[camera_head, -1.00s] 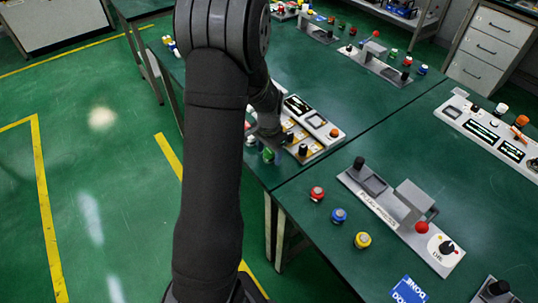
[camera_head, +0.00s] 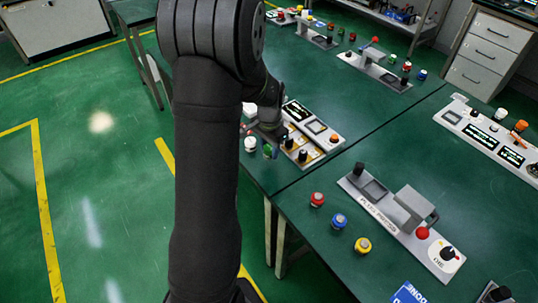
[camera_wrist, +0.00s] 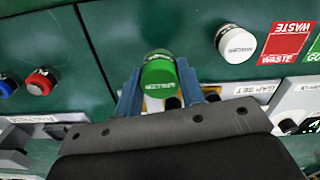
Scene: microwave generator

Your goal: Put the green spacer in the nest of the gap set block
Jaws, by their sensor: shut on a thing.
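The green spacer (camera_wrist: 158,74) is a short round cylinder with a pale label on its side. My gripper (camera_wrist: 158,88) has its two blue fingers on either side of it, shut on it. In the head view the green spacer (camera_head: 269,151) shows at the near left end of the gap set block, partly hidden by my wrist. The gap set block (camera_head: 334,143) is a pale panel with black knobs and an orange button. Its label plate (camera_wrist: 258,88) shows right of my gripper in the wrist view. The nest cannot be made out clearly.
A white cylinder (camera_wrist: 236,43) stands beside the green spacer, near a red WASTE card (camera_wrist: 283,41). Red (camera_wrist: 41,82) and blue (camera_wrist: 7,86) pieces stand left across the table seam. A plug press (camera_head: 405,213) occupies the near table.

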